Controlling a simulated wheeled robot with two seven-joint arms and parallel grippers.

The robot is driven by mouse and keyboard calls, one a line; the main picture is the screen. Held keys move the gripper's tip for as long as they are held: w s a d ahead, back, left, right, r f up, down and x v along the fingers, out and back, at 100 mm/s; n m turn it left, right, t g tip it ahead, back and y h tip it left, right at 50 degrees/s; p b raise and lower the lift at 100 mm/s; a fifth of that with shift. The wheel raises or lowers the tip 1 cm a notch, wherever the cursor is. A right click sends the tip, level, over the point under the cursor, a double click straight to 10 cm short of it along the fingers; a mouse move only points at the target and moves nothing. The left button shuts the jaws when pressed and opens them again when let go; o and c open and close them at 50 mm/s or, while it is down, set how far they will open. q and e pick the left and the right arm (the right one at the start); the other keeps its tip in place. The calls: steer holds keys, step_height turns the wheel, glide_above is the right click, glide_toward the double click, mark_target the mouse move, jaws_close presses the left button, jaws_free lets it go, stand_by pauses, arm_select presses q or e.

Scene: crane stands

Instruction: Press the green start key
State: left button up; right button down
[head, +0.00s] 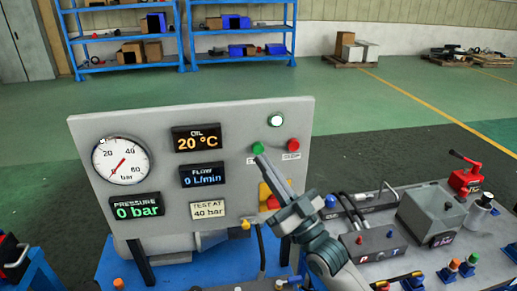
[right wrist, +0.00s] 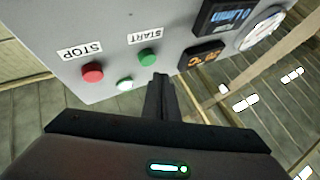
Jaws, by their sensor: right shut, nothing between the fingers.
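The green start key (head: 257,148) is a round button at the upper right of the grey panel (head: 225,115). It also shows in the right wrist view (right wrist: 148,57), beside its START label. My right gripper (head: 260,159) is shut and empty. Its fingertips are just below the green key in the head view; in the right wrist view the fingertips (right wrist: 161,76) are close beside the key. I cannot tell whether they touch it. My left gripper is not in view.
A red stop key (head: 293,145) sits right of the green one, with a white lamp (head: 277,120) above them. The panel carries a gauge (head: 121,161) and displays reading 20 °C, 0 L/min and 0 bar. A grey box (head: 430,211) and a red-handled part (head: 466,178) stand at right.

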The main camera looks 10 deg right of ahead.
steer(key=s+p, duration=0.1)
steer(key=s, duration=0.3)
stand_by(0.8)
